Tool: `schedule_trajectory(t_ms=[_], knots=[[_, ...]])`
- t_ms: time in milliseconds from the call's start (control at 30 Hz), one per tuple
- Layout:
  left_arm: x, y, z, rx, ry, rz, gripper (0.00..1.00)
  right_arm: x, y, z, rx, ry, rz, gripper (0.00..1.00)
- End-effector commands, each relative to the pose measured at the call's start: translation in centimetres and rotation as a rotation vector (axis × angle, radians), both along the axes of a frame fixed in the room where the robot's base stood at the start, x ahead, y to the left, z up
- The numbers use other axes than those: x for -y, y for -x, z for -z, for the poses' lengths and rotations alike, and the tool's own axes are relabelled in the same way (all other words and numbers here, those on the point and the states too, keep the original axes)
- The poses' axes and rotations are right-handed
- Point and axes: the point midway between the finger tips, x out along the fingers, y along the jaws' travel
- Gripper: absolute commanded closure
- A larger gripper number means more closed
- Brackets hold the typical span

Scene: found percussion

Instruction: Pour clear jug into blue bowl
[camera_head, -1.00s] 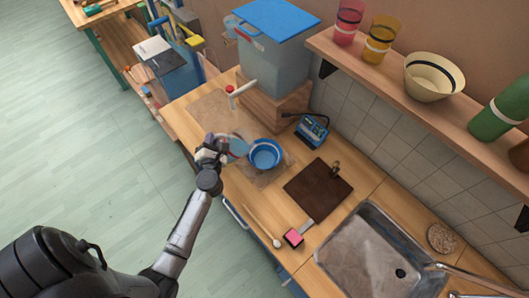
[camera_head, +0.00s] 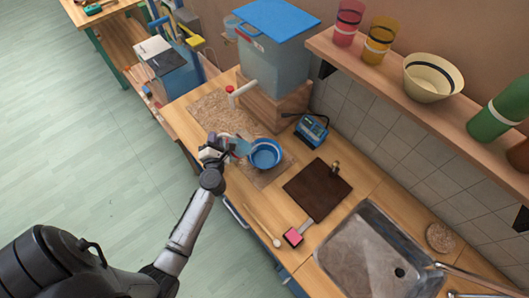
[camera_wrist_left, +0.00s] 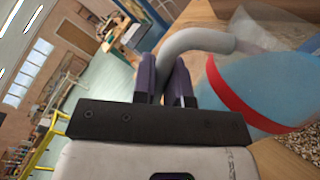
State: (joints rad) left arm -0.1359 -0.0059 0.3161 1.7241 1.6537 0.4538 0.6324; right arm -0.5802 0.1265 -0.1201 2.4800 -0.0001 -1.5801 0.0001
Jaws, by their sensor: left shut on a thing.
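The clear jug (camera_head: 241,146) is see-through with a bluish content. In the left wrist view it shows large at the right, with a red band (camera_wrist_left: 232,97) and a grey handle (camera_wrist_left: 205,40). My left gripper (camera_head: 214,150) is shut on the jug's handle; its purple fingers (camera_wrist_left: 163,78) are on either side of it. The jug looks tilted, its far end close to the left rim of the blue bowl (camera_head: 265,154). The bowl stands upright on the worktop; I cannot tell whether anything is flowing into it. My right gripper is not in view.
A blue device (camera_head: 312,129), a dark board (camera_head: 318,189) and a sink (camera_head: 372,255) lie to the right. A shelf (camera_head: 398,88) overhangs the back.

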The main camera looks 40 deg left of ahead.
Motion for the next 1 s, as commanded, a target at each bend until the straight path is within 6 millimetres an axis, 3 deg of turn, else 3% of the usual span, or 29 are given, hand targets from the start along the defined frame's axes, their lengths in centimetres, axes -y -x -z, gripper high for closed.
schedule_trajectory(t_ms=[1000], knots=[[0.34,-0.36,-0.39,-0.044,-0.049,0.000,1.00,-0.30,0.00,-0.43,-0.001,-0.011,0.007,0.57]])
